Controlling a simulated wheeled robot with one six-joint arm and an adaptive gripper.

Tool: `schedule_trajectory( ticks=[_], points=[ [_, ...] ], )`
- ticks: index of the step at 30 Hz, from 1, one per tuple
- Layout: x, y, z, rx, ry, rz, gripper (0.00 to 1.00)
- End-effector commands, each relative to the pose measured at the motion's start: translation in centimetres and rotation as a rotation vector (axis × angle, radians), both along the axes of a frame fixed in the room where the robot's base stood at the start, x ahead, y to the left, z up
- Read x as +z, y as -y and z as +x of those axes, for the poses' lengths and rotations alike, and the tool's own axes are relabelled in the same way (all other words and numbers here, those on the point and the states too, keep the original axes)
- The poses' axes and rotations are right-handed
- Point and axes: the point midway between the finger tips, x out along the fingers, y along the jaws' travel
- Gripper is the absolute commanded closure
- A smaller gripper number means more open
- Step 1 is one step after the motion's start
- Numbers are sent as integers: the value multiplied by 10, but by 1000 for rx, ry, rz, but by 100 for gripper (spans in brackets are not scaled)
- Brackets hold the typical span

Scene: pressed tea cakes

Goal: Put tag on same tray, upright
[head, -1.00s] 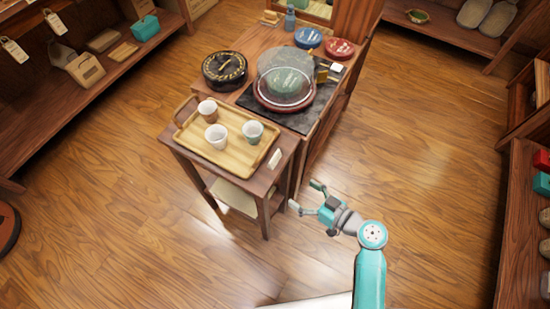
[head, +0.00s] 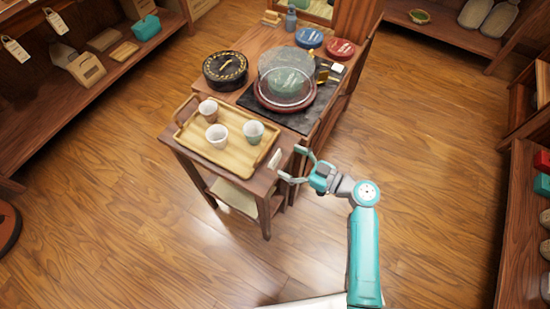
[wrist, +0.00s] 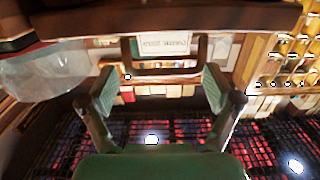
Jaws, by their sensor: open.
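The small white tag (head: 275,160) is at the right side of the wooden tray, near the table's right edge. I cannot tell whether it lies flat or leans. A white card with blurred lettering, likely this tag (wrist: 164,45), shows ahead of my fingers in the wrist view.
Behind the tray stand a black round tin (head: 225,70) and a glass dome (head: 286,78) over a tea cake on a dark slab (head: 305,119). Blue (head: 309,38) and red (head: 340,48) discs lie farther back. The floor right of the table is clear.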

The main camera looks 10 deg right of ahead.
Motion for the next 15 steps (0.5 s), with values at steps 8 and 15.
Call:
schedule_trajectory(
  ticks=[8, 15],
  points=[
    [-5, -30, 15, 4, 0, 0, 10],
    [-6, -43, 27, 1, 0, 0, 10]
  ],
)
